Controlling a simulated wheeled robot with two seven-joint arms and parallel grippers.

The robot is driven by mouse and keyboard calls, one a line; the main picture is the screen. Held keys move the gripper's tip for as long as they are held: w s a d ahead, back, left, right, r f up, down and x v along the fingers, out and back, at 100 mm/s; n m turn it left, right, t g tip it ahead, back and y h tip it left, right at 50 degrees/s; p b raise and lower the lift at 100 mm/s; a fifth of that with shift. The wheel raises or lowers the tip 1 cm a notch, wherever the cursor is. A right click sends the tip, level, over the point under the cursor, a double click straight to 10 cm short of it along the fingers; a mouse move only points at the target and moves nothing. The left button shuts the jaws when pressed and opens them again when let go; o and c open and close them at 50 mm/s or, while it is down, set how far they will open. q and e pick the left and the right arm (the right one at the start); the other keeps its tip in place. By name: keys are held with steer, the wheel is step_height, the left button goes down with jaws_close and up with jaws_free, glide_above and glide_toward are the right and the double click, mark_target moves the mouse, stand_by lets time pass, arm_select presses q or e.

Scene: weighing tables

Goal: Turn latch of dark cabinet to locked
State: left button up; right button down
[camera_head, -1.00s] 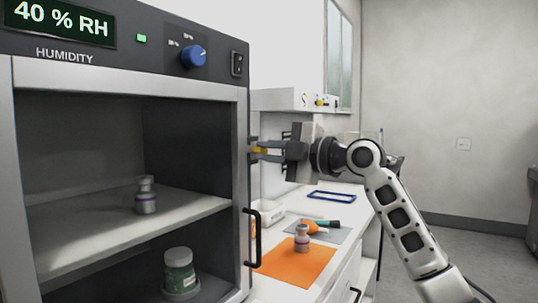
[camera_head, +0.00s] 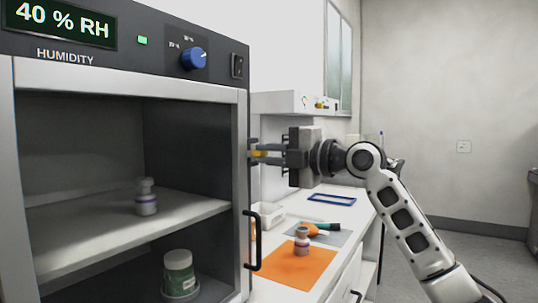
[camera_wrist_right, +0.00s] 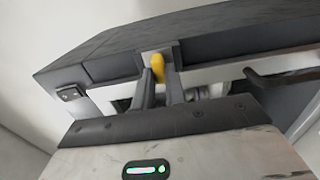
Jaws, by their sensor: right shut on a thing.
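The dark cabinet (camera_head: 189,120) stands at the left in the head view, with a humidity display reading 40 % RH and a glass or open front. Its yellow latch (camera_head: 258,153) sits on the right side edge; it also shows in the right wrist view (camera_wrist_right: 157,68). My right gripper (camera_head: 262,152) comes in from the right, with its fingers around the yellow latch and shut on it. In the right wrist view the fingers (camera_wrist_right: 161,88) flank the latch, which points up and slightly tilted. My left gripper is out of view.
A black door handle (camera_head: 253,240) hangs below the latch. Small bottles stand on the cabinet shelves (camera_head: 100,225). On the white bench are an orange mat (camera_head: 290,268) with a small bottle, a blue frame (camera_head: 331,198) and a white tray (camera_head: 268,213).

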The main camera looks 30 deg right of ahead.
steer(key=c, duration=1.4)
jaws_free()
steer(key=shift+c, duration=0.2)
steer(key=shift+s, duration=0.1)
